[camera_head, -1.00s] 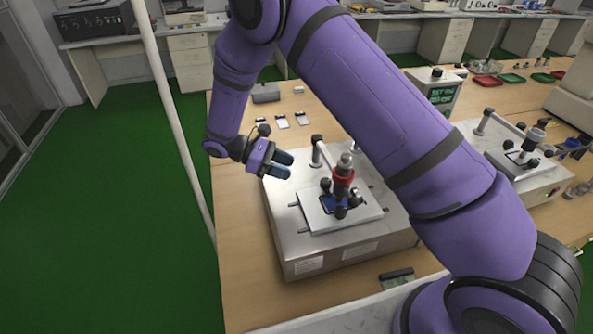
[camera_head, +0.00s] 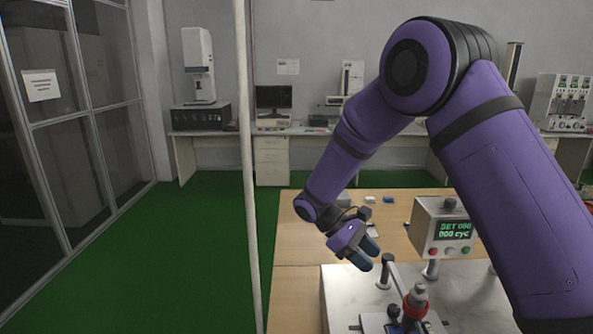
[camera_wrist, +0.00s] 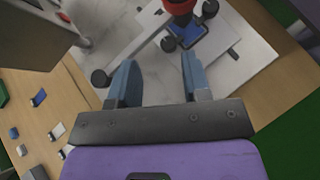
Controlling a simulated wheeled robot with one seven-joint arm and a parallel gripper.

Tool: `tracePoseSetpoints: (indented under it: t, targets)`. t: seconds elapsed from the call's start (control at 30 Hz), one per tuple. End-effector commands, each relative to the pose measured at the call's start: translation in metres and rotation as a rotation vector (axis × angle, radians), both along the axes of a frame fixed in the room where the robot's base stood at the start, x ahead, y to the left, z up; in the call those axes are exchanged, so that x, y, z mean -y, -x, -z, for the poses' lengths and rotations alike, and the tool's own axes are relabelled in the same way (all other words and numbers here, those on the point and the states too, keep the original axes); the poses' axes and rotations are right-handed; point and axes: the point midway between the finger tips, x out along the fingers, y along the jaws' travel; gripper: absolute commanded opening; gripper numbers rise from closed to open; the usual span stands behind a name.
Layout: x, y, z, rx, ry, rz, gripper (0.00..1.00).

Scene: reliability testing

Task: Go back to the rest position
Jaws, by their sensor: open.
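My gripper (camera_head: 367,253) is at the end of my purple arm, left of and above the test machine (camera_head: 340,295). In the wrist view my gripper (camera_wrist: 155,80) has its two blue-grey fingers spread apart with nothing between them. Beyond the fingers, a blue-screened phone (camera_wrist: 189,35) lies on the machine's light plate (camera_wrist: 228,62), under a red and black press head (camera_wrist: 180,6). The press head (camera_head: 416,300) also shows at the bottom of the head view.
Several small phones (camera_wrist: 40,98) lie on the table. A white pole (camera_head: 248,170) rises left of the table. Green floor (camera_head: 190,240) lies open to the left.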

Motion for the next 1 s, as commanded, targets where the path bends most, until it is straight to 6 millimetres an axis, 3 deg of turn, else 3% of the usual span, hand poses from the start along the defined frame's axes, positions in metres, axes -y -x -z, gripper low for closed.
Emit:
tracePoseSetpoints:
  t: [0.1, 0.5, 1.0]
  targets:
    - [0.015, 0.009, -0.034, 0.076, -0.059, 0.056, 0.44]
    - [0.059, 0.055, -0.124, 0.330, -0.246, 0.241, 0.44]
    - [0.103, 0.137, -0.201, 0.671, -0.461, 0.462, 0.44]
